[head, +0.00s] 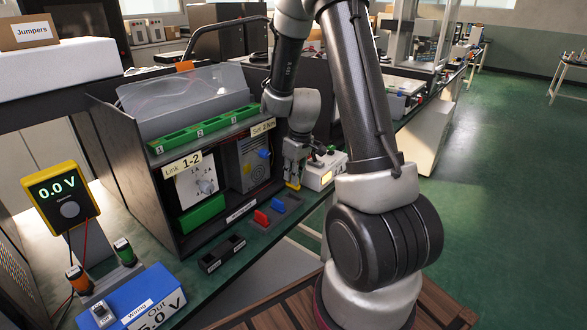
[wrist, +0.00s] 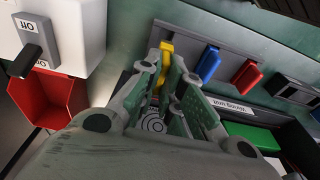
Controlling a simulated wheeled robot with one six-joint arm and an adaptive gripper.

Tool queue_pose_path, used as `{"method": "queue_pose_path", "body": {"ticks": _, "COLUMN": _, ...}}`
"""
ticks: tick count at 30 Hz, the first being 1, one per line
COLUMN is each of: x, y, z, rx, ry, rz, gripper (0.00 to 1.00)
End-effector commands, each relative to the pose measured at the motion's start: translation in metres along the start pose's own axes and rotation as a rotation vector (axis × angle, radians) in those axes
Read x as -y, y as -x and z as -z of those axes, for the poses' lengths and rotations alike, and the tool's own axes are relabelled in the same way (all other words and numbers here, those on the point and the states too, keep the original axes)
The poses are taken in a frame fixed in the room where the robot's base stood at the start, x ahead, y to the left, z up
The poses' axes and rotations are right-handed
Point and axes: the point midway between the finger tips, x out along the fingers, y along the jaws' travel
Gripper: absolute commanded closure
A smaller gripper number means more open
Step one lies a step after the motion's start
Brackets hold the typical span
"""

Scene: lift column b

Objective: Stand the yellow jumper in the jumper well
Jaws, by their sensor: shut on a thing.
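The yellow jumper (head: 293,186) is between the fingertips of my gripper (head: 294,174), which points down over the far end of a grey strip (head: 287,207). In the wrist view the yellow jumper (wrist: 166,56) shows upright between the two fingers of my gripper (wrist: 163,72), which are shut on it. Its lower end is partly hidden, and I cannot tell whether it touches the strip. A black block with two openings (head: 222,253) lies at the near end of the strip; I cannot tell whether it is the jumper well.
A blue jumper (head: 278,205) and a red jumper (head: 262,217) stand in the strip beside the yellow one. A white box (head: 318,176) is close behind my gripper. An open cabinet (head: 160,190) with a dial stands left. A red bin (wrist: 48,98) shows in the wrist view.

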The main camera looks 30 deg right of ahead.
Motion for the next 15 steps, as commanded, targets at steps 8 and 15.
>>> {"method": "queue_pose_path", "body": {"ticks": 8, "x": 0.000, "y": -0.019, "z": -0.003, "rx": 0.001, "ry": 0.000, "rz": 0.000, "gripper": 1.00}}
{"method": "queue_pose_path", "body": {"ticks": 15, "x": 0.000, "y": -0.022, "z": -0.004, "rx": 0.000, "ry": 0.000, "rz": -0.001, "gripper": 1.00}}
